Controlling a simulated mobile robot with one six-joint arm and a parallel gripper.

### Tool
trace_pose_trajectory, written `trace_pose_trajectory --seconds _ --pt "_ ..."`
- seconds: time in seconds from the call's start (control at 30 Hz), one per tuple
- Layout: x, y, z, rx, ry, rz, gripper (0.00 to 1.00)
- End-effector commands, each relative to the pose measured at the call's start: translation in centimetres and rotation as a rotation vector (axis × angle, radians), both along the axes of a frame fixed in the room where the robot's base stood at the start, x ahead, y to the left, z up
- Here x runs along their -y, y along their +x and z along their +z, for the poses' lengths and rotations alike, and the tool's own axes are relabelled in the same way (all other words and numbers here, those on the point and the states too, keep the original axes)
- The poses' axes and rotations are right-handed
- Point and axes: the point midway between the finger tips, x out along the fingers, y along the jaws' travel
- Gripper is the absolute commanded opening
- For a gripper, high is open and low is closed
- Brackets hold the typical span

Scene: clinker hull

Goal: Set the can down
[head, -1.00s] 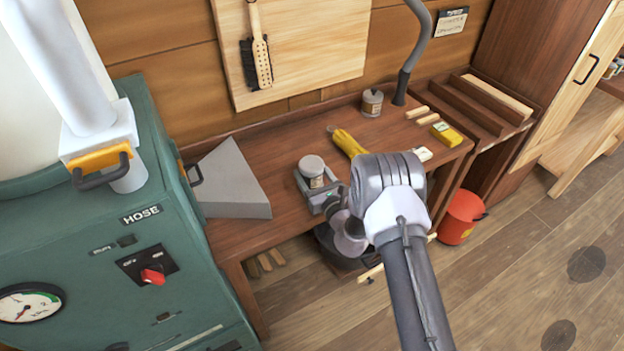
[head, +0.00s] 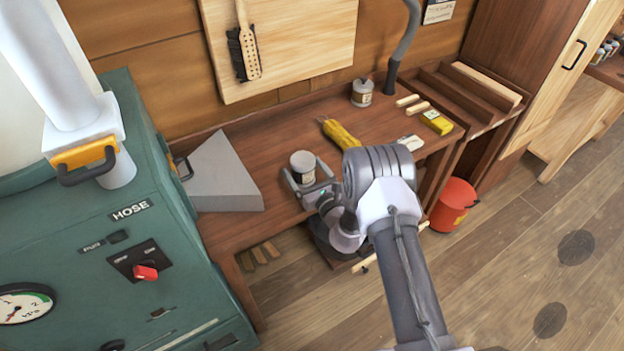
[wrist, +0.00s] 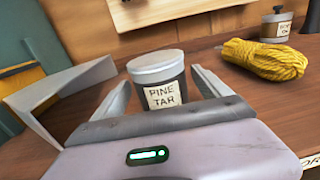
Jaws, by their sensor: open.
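The can (head: 303,168) is small, with a pale lid, a dark body and a light label. In the wrist view the can (wrist: 160,80) stands upright and its label reads "PINE TAR". It appears to rest on the wooden workbench (head: 270,150). My gripper (head: 308,180) is open around it, with one finger on each side. In the wrist view a gap shows between the can and the fingers of my gripper (wrist: 163,95). The can's lower part is hidden behind the gripper body.
A grey wedge-shaped block (head: 220,178) lies left of the can. A yellow yarn bundle (head: 341,134) lies to the right, with another tin (head: 362,93) behind. A yellow box (head: 436,122) is at the bench's right. A red bucket (head: 454,205) stands on the floor.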

Motion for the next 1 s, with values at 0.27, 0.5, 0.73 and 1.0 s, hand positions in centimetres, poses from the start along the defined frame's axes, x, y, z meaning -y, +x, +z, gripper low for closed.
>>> trace_pose_trajectory --seconds 0.27,0.5,0.73,1.0 --pt "3.6 -6.0 0.1 -0.004 0.0 -0.003 0.87" --pt "5.4 -9.2 0.0 -0.002 0.001 -0.003 0.87" --pt "3.6 -9.2 3.6 0.036 0.007 0.09 0.87" --pt "-5.6 -23.2 25.3 0.298 -0.321 0.904 0.87"
